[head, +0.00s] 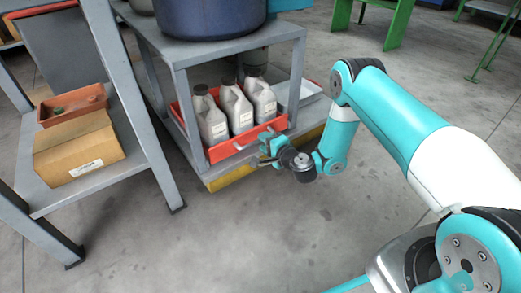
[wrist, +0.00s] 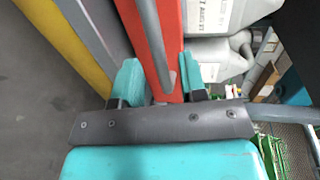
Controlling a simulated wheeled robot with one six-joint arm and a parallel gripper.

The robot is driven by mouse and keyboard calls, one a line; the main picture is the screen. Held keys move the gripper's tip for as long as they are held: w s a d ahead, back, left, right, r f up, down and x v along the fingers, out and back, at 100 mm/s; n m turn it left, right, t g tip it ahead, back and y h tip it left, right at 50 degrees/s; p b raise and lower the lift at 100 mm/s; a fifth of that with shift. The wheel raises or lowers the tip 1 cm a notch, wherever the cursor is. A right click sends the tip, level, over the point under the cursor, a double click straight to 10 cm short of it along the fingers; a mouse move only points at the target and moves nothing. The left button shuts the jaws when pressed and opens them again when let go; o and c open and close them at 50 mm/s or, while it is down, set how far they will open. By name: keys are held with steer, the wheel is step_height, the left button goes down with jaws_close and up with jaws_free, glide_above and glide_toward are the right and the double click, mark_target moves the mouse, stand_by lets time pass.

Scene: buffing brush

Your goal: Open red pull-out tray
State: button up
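The red pull-out tray (head: 225,148) sits on the lower level of a grey workbench and holds three pale jugs (head: 240,105). Its front wall faces me, with a grey bar handle (wrist: 147,40) along it. My gripper (head: 265,148) is at the right end of the tray front. In the wrist view, my gripper (wrist: 160,78) has its teal fingers apart, with the grey handle and the red wall (wrist: 167,30) between them. Clear gaps show, and I cannot tell whether either finger touches. The head view partly hides the fingertips.
A yellow part (head: 232,177) lies below the tray. A blue pot (head: 210,15) stands on the bench top. At left, a grey rack (head: 150,155) holds a cardboard box (head: 78,150) and a reddish bin (head: 75,105). The floor (head: 240,230) before the bench is clear.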

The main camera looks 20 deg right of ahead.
steer(key=shift+x, duration=1.45)
steer(key=shift+c, duration=0.3)
jaws_close()
